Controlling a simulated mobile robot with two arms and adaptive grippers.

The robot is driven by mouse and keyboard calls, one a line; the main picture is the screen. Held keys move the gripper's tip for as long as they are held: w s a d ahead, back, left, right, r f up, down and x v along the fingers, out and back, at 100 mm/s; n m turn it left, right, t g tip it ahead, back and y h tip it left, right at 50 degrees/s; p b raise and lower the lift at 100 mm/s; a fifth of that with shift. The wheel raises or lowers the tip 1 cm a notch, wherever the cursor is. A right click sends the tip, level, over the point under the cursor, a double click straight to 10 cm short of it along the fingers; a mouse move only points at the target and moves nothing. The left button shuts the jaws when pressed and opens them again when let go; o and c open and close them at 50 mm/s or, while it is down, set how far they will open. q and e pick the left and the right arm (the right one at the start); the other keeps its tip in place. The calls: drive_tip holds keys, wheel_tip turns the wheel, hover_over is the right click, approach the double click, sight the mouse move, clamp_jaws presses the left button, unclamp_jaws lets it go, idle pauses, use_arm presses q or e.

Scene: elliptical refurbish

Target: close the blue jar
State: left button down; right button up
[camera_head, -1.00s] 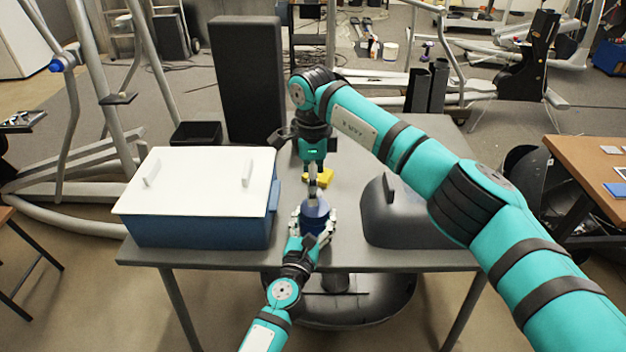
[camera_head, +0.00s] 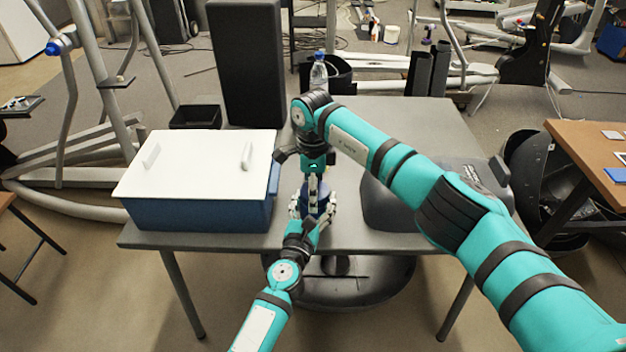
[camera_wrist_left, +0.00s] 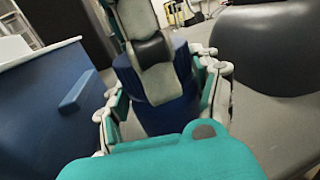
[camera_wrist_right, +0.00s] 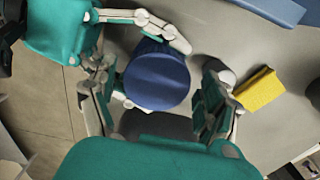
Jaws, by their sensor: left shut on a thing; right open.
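The blue jar (camera_head: 322,201) stands on the table near its front edge. My left gripper (camera_head: 312,212) is shut around its side; its fingers and the jar's blue body (camera_wrist_left: 160,118) show in the left wrist view. My right gripper (camera_head: 313,192) points down at the jar from above, open. In the right wrist view, the jar's round blue top (camera_wrist_right: 158,78) lies between the spread right fingers, without a visible grip on it. I cannot tell whether this top is a separate lid or how it sits. In the left wrist view, a right finger covers part of the jar.
A blue box with a white lid (camera_head: 205,165) stands left of the jar. A dark rounded case (camera_head: 385,205) stands right, partly behind my right arm. A yellow sponge (camera_wrist_right: 260,90) lies close to the jar. A water bottle (camera_head: 318,75) shows behind my right arm.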

drive_tip(key=c, duration=1.2)
drive_tip(key=m, duration=0.6)
drive_tip(key=shift+w+d+m, duration=0.1)
drive_tip(key=shift+w+m, duration=0.1)
drive_tip(key=shift+m, duration=0.2)
drive_tip(key=o, duration=1)
drive_tip(key=shift+c, duration=0.2)
drive_tip(key=o, duration=0.3)
drive_tip(key=shift+s, duration=0.1)
